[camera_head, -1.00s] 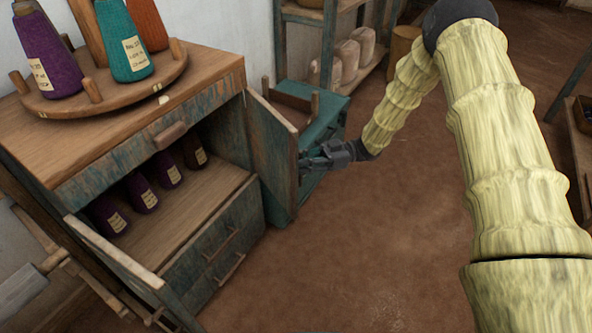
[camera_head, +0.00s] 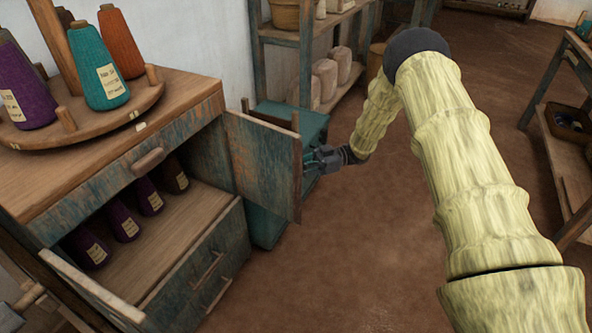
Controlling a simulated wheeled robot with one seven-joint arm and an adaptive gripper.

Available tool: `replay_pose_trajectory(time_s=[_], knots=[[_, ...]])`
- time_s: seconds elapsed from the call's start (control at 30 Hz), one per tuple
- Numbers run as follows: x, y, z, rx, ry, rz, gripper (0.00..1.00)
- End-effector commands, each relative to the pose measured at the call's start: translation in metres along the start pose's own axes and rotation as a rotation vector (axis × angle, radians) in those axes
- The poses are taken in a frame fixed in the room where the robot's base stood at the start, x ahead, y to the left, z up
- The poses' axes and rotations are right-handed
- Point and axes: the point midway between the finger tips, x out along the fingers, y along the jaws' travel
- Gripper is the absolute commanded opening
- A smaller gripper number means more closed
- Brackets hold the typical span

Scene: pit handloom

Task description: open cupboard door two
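The wooden cupboard (camera_head: 215,95) stands at the left with its compartment exposed. Its right door (camera_head: 262,165) stands swung out, with its inner face toward the camera. Its left door (camera_head: 85,292) also stands open at the lower left. Which one is door two is not marked. My gripper (camera_head: 312,160) is at the free edge of the right door, on its outer side. The door edge partly hides the fingers and any handle there, so I cannot tell whether they grip or only touch.
Purple cones (camera_head: 124,222) stand inside the cupboard. A round wooden stand with yarn cones (camera_head: 113,80) is on top. A teal chest (camera_head: 268,228) stands behind the right door. Shelves (camera_head: 290,40) are at the back, and a table (camera_head: 562,165) is at the right. The middle floor is clear.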

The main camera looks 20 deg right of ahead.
Motion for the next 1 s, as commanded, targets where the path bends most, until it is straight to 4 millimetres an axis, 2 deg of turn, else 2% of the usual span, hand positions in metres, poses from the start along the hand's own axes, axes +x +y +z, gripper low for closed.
replay_pose_trajectory(time_s=[0.03, 0.1, 0.13, 0.23, 1.0], knots=[[0.0042, 0.0057, -0.0139, -0.015, 0.014, -0.002, 0.00], [0.0045, 0.0057, -0.0139, -0.015, 0.014, -0.002, 0.00], [0.0045, 0.0057, -0.0139, -0.015, 0.014, -0.002, 0.16], [0.0040, 0.0054, -0.0138, -0.015, 0.013, -0.001, 0.34], [-0.0028, 0.0025, -0.0122, -0.013, 0.010, 0.005, 0.34]])
